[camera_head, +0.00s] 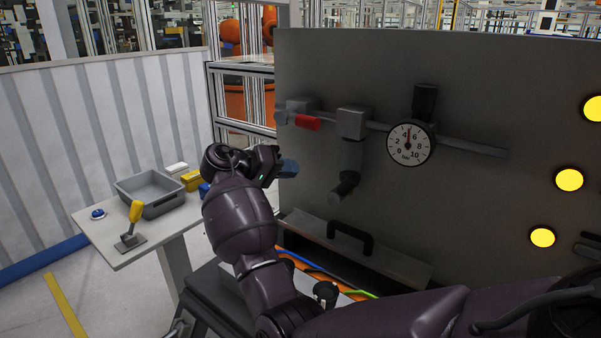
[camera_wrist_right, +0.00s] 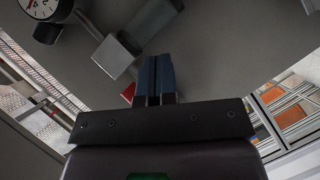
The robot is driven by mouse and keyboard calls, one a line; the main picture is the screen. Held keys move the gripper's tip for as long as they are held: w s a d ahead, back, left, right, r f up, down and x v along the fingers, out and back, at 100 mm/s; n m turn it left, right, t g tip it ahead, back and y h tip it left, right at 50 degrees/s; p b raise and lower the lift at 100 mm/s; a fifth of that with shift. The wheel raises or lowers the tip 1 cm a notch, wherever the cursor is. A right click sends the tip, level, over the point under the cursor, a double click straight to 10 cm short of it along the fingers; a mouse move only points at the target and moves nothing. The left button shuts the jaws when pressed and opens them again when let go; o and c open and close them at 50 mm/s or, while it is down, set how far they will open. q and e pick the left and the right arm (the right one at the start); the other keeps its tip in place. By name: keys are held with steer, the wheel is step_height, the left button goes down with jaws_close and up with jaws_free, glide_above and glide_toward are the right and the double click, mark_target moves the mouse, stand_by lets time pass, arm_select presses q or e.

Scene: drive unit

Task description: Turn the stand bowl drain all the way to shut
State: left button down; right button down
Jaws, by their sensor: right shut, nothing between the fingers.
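In the head view a grey filter unit hangs from the pipe on the panel, with a dark bowl (camera_head: 351,157) under its block. A black drain piece (camera_head: 345,187) sticks out at the bowl's lower end, tilted down. My right gripper (camera_head: 289,168) is shut and empty, its blue fingertips left of the bowl and apart from the drain. In the right wrist view the shut fingers (camera_wrist_right: 155,80) point at the panel, close to a grey block (camera_wrist_right: 118,55). I cannot tell the drain in that view. My left gripper is not in view.
A red-handled valve (camera_head: 307,122) sits left on the pipe, and a pressure gauge (camera_head: 410,143) right of the bowl. A black handle (camera_head: 350,237) is below. A side table (camera_head: 110,238) with a grey bin (camera_head: 151,189) stands left. Yellow lamps (camera_head: 569,180) are at right.

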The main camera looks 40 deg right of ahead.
mark_target(342, 191)
steer(key=s+f+p+x, duration=0.1)
steer(key=s+x, duration=0.1)
steer(key=x, duration=0.9)
steer(key=shift+s+a+f, duration=0.15)
steer(key=shift+a+f, duration=0.05)
steer(key=shift+f, duration=0.05)
steer(key=shift+d, duration=0.1)
